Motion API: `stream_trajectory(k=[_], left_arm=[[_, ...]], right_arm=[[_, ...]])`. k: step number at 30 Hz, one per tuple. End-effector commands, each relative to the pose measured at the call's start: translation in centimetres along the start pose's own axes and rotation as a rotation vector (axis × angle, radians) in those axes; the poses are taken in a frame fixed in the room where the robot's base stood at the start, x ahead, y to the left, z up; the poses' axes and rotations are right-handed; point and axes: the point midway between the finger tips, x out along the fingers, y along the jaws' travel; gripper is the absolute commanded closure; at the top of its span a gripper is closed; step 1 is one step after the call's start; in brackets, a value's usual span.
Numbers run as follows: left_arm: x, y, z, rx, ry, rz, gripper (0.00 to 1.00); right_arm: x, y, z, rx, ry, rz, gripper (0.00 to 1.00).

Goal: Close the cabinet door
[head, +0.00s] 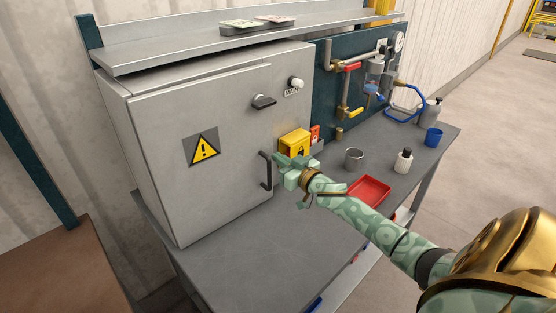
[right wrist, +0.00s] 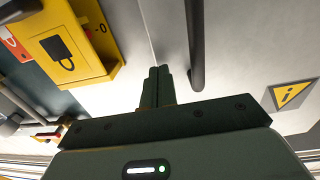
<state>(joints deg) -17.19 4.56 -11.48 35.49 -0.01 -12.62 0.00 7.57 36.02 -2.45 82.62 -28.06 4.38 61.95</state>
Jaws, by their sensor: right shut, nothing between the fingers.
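The grey cabinet door (head: 220,115) carries a yellow warning triangle, a dark knob and a black vertical handle (head: 266,170). The door looks flush or nearly flush with the cabinet front; I cannot tell whether a small gap remains. My right gripper (head: 279,160) is shut and empty, just right of the handle. In the right wrist view, its fingertips (right wrist: 157,72) point at the cabinet front near a thin seam. The handle (right wrist: 196,45) stands beside them, apart in the picture. Contact with the front cannot be told. My left gripper is out of view.
A yellow lockout box (head: 294,142) is close behind the right gripper. The bench front (head: 270,250) is clear.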

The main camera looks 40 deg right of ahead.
Motion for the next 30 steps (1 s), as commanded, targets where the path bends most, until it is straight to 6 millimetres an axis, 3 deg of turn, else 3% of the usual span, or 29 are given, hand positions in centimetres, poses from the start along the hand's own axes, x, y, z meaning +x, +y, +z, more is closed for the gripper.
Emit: stream_trajectory(k=[4,15,22,30], left_arm=[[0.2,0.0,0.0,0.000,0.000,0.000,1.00],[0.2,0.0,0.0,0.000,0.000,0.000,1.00],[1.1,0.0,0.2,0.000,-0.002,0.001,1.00],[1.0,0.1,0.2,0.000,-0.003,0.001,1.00]], right_arm=[[0.9,0.0,0.0,-0.001,0.000,0.000,1.00],[1.2,-0.1,0.0,-0.001,0.000,-0.003,1.00],[3.8,0.1,0.1,-0.003,0.000,-0.077,1.00],[4.2,0.2,-0.2,-0.002,0.004,-0.089,1.00]])
